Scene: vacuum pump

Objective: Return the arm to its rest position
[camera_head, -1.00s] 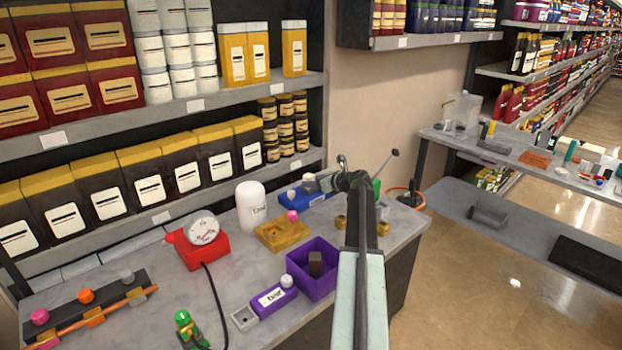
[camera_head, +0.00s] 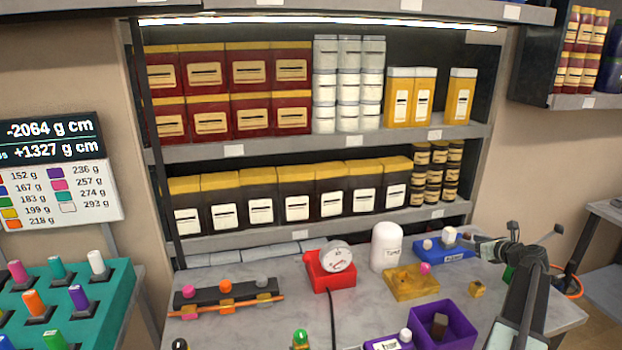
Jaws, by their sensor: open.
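My arm (camera_head: 517,318) rises from the bottom right of the head view, over the right end of the grey bench (camera_head: 545,310). My gripper (camera_head: 487,241) is at its far end, a small dark shape pointing left, beside the blue block (camera_head: 455,246). Its jaws are open. They are small and dark here, and I see nothing held in them. A red pump-like device with a round white dial (camera_head: 336,257) stands on the bench with a dark cable. A white domed vessel (camera_head: 386,249) stands to its right.
A purple open box (camera_head: 419,323) holds a dark block. A yellow tray (camera_head: 405,288) and a dark peg strip (camera_head: 214,296) also lie on the bench. A teal peg rack (camera_head: 108,308) stands at lower left under a number board (camera_head: 52,135). Stocked shelves (camera_head: 300,152) rise behind.

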